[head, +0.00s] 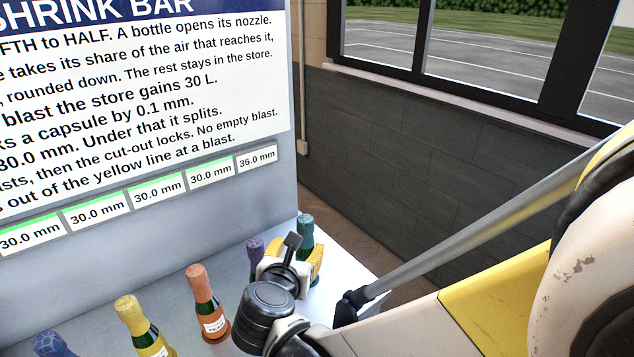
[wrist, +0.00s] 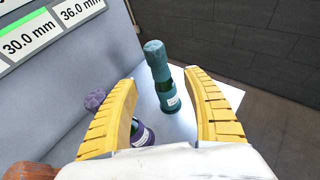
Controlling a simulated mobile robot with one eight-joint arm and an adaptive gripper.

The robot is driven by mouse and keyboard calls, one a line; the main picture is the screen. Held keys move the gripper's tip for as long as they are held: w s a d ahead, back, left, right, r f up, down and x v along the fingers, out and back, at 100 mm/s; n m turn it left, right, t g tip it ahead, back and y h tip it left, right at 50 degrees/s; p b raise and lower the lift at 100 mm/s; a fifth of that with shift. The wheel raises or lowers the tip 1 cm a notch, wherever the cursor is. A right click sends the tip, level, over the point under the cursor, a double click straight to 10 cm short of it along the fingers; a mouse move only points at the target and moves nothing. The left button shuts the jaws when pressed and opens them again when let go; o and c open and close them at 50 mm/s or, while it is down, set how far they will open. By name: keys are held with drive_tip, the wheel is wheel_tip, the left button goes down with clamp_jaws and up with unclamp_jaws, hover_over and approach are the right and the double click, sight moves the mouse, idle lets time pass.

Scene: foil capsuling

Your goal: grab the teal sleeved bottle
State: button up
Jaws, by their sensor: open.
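The teal sleeved bottle (head: 306,232) stands upright near the right end of the pale bench, partly hidden behind my gripper in the head view. In the wrist view the teal sleeved bottle (wrist: 159,75) stands between and beyond the two yellow fingers, with green glass and a white label below its teal top. My gripper (head: 289,268) is open and empty; in the wrist view its fingers (wrist: 166,88) are spread wide. I cannot tell that either finger touches the bottle.
A purple-topped bottle (wrist: 141,132) is close by the left finger, partly hidden; it also shows in the head view (head: 255,248). Orange (head: 207,300), yellow (head: 141,325) and blue (head: 52,344) bottles stand further left. A panel with a sign (head: 130,110) rises behind them. The bench ends at the right.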

sight(304, 229)
drive_tip(key=shift+n, duration=0.3)
drive_tip(key=x, duration=0.3)
drive_tip(key=b+x, duration=0.1)
drive_tip(key=x, duration=0.1)
drive_tip(key=shift+w+a+r, duration=0.15)
drive_tip(key=shift+a+r, duration=0.05)
drive_tip(key=shift+a, duration=0.15)
drive_tip(key=x, duration=0.3)
drive_tip(key=r+b+x, duration=0.1)
drive_tip(key=x, duration=0.2)
drive_tip(key=shift+w+d+r, duration=0.1)
drive_tip(key=shift+w+d, duration=0.05)
drive_tip(key=shift+c, duration=0.8)
clamp_jaws()
